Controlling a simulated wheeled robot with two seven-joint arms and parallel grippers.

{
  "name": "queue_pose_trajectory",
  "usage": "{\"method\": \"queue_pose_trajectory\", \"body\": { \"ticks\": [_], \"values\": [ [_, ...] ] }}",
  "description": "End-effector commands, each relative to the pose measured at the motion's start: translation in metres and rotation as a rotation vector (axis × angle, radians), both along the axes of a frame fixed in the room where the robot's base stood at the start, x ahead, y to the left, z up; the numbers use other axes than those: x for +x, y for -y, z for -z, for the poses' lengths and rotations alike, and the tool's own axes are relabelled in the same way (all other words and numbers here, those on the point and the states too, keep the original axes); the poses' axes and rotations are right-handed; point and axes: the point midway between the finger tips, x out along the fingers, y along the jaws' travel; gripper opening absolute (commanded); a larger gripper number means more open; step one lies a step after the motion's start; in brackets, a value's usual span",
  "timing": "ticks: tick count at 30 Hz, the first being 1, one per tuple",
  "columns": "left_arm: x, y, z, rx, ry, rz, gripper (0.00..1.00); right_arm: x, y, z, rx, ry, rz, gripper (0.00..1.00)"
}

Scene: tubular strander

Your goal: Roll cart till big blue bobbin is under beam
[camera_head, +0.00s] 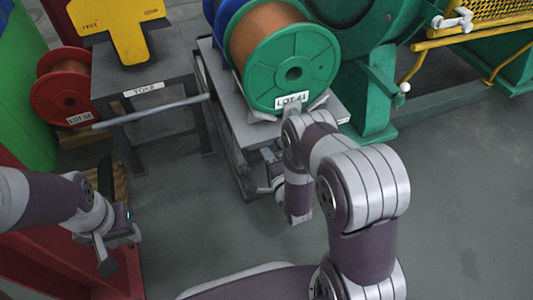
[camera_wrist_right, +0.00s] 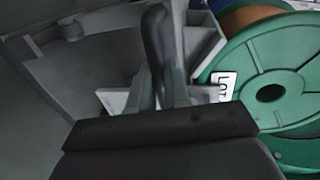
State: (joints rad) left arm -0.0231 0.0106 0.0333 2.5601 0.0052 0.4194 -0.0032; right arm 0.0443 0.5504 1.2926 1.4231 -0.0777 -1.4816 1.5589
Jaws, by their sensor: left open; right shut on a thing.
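The grey cart (camera_head: 238,122) stands at centre, carrying a green-flanged bobbin (camera_head: 318,70) with copper-coloured winding and a lot label. A blue bobbin (camera_head: 226,14) shows behind it, mostly hidden and cut by the top edge. My right gripper (camera_head: 268,186) is low at the cart's near end, partly hidden by my arm. In the right wrist view my right gripper (camera_wrist_right: 165,95) is shut on a grey part of the cart; the exact part is unclear. My left gripper (camera_head: 112,248) is open and empty at the lower left, away from the cart. I cannot make out the beam.
A grey table (camera_head: 172,72) with a yellow yoke (camera_head: 112,25) stands left of the cart. A red bobbin (camera_head: 62,95) is further left. A green machine (camera_head: 375,95) with a yellow guard (camera_head: 490,15) stands right of the cart. The floor at lower right is clear.

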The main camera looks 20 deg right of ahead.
Motion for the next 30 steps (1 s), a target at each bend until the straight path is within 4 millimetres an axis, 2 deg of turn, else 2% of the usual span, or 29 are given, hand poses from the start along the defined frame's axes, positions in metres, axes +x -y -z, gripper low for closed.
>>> {"method": "queue_pose_trajectory", "body": {
  "ticks": [1, 2, 3, 13, 17, 24, 30],
  "values": [
    [0.000, 0.000, 0.002, 0.000, 0.000, 0.000, 0.43, 0.002, 0.000, 0.002, 0.000, -0.002, 0.001, 0.23],
    [0.000, 0.000, 0.002, 0.000, 0.000, 0.000, 0.43, 0.002, 0.000, 0.002, -0.001, -0.002, 0.001, 0.33],
    [0.000, 0.000, 0.002, 0.000, 0.000, 0.000, 0.43, 0.002, 0.000, 0.002, -0.001, -0.001, 0.001, 0.38],
    [0.000, 0.000, -0.004, 0.000, 0.000, 0.000, 0.43, -0.003, 0.001, -0.003, 0.000, 0.001, 0.001, 0.38],
    [0.000, 0.000, -0.023, 0.000, 0.000, 0.000, 0.43, -0.030, 0.002, -0.012, 0.001, -0.005, 0.001, 0.38],
    [0.000, 0.000, -0.052, 0.000, 0.000, 0.000, 0.43, -0.093, 0.004, -0.024, 0.000, -0.004, 0.002, 0.38],
    [0.000, 0.000, -0.059, 0.000, 0.000, 0.000, 0.43, -0.120, 0.005, -0.026, 0.000, -0.001, 0.002, 0.38]
  ]
}}
